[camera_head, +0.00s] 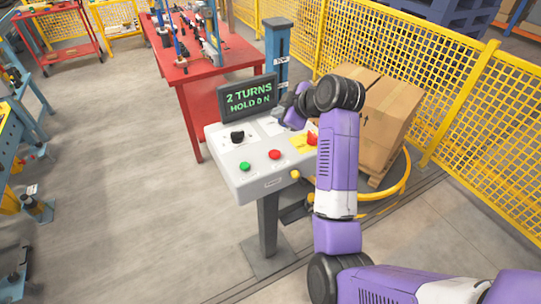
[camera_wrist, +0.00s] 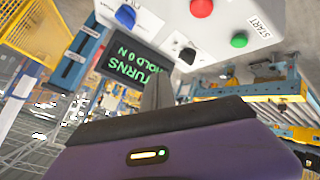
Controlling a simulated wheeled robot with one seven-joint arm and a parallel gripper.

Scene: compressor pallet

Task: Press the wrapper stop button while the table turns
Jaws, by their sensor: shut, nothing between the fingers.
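The control console (camera_head: 230,180) is a light grey slanted panel on a post. A red button (camera_head: 274,155) sits right of a green button (camera_head: 245,166) near its front edge; no stop label is legible. In the wrist view the red button (camera_wrist: 201,8) is at the top edge, and the green button (camera_wrist: 239,40) is beside a START label. My gripper (camera_wrist: 155,92) is shut and empty, apart from the red button. In the head view it is over the panel's back right, partly hidden by my arm. The screen (camera_head: 248,96) reads "2 TURNS HOLD ON".
A carton (camera_head: 375,115) stands on the turntable, with a yellow ring (camera_head: 401,187), behind my arm. Yellow mesh fence (camera_head: 460,110) encloses the right.

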